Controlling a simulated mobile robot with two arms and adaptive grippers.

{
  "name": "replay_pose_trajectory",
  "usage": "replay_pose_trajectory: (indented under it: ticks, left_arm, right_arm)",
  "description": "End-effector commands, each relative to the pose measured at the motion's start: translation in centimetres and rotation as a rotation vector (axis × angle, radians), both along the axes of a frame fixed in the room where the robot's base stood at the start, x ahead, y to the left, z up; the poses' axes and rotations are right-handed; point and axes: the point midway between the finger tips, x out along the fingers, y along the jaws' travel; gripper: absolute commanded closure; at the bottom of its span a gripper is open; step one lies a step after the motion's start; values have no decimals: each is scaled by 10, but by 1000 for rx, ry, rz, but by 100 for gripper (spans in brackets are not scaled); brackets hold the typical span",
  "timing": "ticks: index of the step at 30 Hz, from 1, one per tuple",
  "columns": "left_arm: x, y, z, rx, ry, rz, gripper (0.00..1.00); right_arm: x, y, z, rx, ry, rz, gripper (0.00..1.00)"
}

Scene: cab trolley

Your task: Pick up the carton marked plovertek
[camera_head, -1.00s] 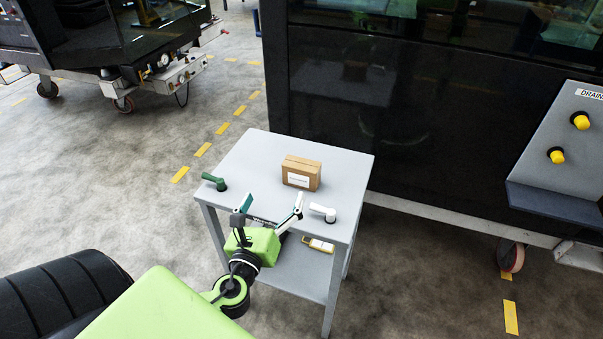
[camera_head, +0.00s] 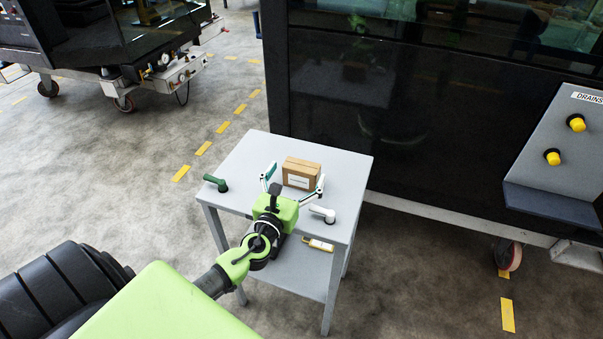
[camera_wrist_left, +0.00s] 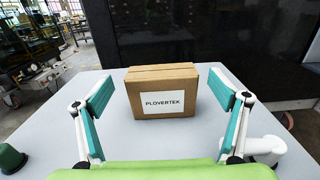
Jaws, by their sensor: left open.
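The brown carton (camera_head: 302,170) stands upright on the grey trolley top (camera_head: 250,155). In the left wrist view the carton (camera_wrist_left: 161,82) faces me, and its white label reads PLOVERTEK. My left gripper (camera_head: 294,181) is open at the near side of the carton. In the left wrist view its teal-padded fingers (camera_wrist_left: 160,103) stand wide apart, one to the left and one to the right of the carton, with gaps on both sides. The carton's near face is just beyond the fingers, and nothing is held. My right gripper is not in view.
A yellow-and-white item (camera_head: 319,244) lies on the lower shelf. A large dark machine (camera_head: 400,100) stands close behind the trolley.

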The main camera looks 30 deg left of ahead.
Motion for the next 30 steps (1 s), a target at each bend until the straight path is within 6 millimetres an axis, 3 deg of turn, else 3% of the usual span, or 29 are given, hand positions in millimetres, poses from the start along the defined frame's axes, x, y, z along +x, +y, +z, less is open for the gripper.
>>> replay_pose_trajectory:
  ticks: [6,16,23,30]
  left_arm:
    - [30,6,3,0,-2,1,11]
    - [35,7,1,-1,0,0,11]
    - [35,7,1,-1,0,0,71]
    - [36,8,5,0,-5,1,72]
  right_arm:
    - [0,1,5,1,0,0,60]
    - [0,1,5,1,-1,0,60]
    - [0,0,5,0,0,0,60]
    - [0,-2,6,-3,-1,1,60]
